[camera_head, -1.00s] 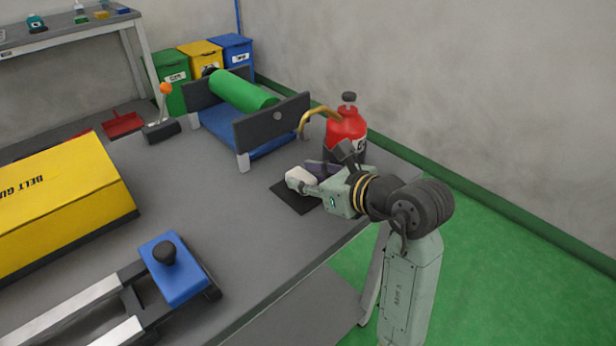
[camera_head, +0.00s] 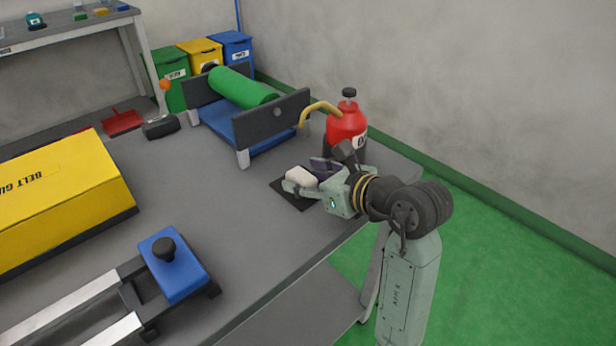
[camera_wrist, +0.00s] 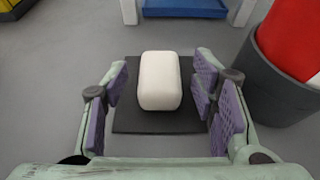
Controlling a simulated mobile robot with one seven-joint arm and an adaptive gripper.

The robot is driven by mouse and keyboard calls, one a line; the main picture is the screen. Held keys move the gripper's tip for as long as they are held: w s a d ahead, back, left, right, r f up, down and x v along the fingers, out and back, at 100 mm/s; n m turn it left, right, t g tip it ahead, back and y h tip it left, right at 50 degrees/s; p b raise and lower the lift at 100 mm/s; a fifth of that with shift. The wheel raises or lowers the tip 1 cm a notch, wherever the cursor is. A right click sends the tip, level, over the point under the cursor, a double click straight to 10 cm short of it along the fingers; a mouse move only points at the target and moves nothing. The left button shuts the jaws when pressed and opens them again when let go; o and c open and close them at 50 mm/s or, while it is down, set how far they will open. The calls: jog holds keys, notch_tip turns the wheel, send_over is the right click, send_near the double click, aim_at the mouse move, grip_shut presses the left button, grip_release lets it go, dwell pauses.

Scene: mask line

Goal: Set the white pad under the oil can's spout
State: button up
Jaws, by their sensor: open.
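The white pad (camera_head: 301,175) lies on a dark square mat (camera_head: 283,190) on the grey table. In the wrist view the pad (camera_wrist: 160,82) sits near the middle of the mat (camera_wrist: 128,122), long side pointing away from me. My gripper (camera_wrist: 161,88) is open, with one purple-padded finger on each side of the pad and a visible gap at both sides. In the head view my gripper (camera_head: 304,178) is low over the mat. The red oil can (camera_head: 346,126) stands upright just behind my gripper, its brass spout (camera_head: 318,107) curving left above the mat area.
A roller frame with a green roller (camera_head: 243,88) stands behind the mat. A yellow belt guard (camera_head: 62,193) and a blue clamp block (camera_head: 174,266) are at the left. The can's dark base (camera_wrist: 268,88) is close to my right finger. Table between is clear.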

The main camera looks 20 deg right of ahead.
jog(key=shift+r, duration=0.1)
jog(key=shift+s+d+r, duration=0.1)
jog(key=shift+s+r, duration=0.05)
jog(key=b+v, duration=0.1)
jog(key=v, duration=1)
jog(key=shift+s+b, duration=0.35)
